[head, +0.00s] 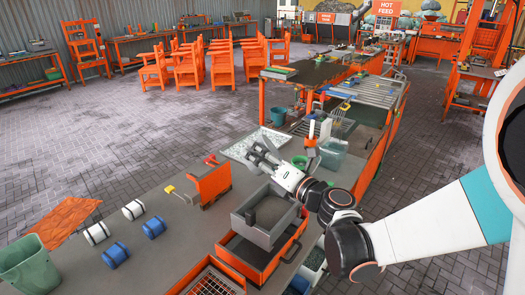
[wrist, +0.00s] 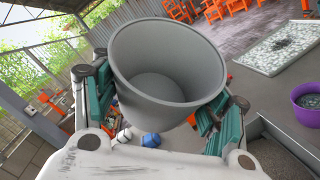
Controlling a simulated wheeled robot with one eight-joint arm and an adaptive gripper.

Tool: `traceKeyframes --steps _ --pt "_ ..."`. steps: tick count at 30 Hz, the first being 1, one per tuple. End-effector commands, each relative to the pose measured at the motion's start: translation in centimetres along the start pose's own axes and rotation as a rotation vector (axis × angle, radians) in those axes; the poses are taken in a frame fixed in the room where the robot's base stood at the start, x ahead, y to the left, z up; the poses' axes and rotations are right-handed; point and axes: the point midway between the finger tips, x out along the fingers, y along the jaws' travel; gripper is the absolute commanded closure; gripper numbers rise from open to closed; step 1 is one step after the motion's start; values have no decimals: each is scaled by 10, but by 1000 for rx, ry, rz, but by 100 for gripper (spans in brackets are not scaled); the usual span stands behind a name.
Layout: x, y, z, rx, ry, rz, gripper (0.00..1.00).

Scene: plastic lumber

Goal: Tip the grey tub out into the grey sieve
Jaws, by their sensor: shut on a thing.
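The grey tub (wrist: 165,100) is a round, tapered bucket that fills the middle of the wrist view. My gripper (head: 264,158) is shut on it, with a green-padded finger on each side of its wall. The tub's mouth is open to the wrist camera, showing a smooth grey bottom; I cannot make out any loose contents. In the head view the tub is hard to tell apart from the fingers. The grey sieve (head: 244,226), a square grey frame, sits on an orange box just below and in front of my gripper. Its floor is partly in shadow.
An orange crate (head: 273,266) stands under the sieve, and a mesh-bottomed orange tray (head: 192,284) is nearer. An orange upright holder (head: 213,185), white and blue rolls (head: 115,255), a green bin (head: 24,266) and a speckled panel (head: 240,147) share the bench. A purple bowl (wrist: 308,108) shows in the wrist view.

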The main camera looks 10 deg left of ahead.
Motion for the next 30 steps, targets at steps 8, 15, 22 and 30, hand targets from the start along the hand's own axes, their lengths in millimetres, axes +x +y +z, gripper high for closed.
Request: traceKeyframes --steps 8,15,22,30 --pt "4 17 9 -186 84 -76 60" --pt "7 28 13 -349 158 -142 60" --pt "10 37 14 -521 235 -212 60" --pt "14 44 14 -699 314 -286 60"
